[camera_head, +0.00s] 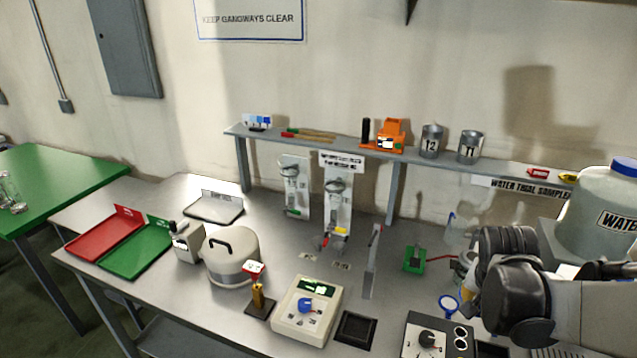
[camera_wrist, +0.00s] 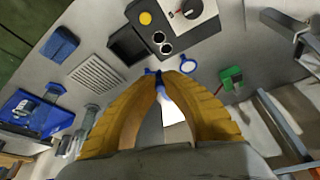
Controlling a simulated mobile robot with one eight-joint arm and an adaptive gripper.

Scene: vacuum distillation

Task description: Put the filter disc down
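My gripper (camera_wrist: 152,78) shows in the wrist view with its yellow fingers drawn together at the tips. A small blue piece with a pale part (camera_wrist: 160,88) is between the fingertips; it appears to be the filter disc, seen mostly edge-on and partly covered by the fingers.
A control box with a dial (camera_head: 428,340) and a black square tray (camera_head: 356,329) are near the front edge. A green block (camera_head: 414,261) and a large white container (camera_head: 606,210) stand behind. A blue tray (camera_wrist: 34,114) is at the wrist view's left.

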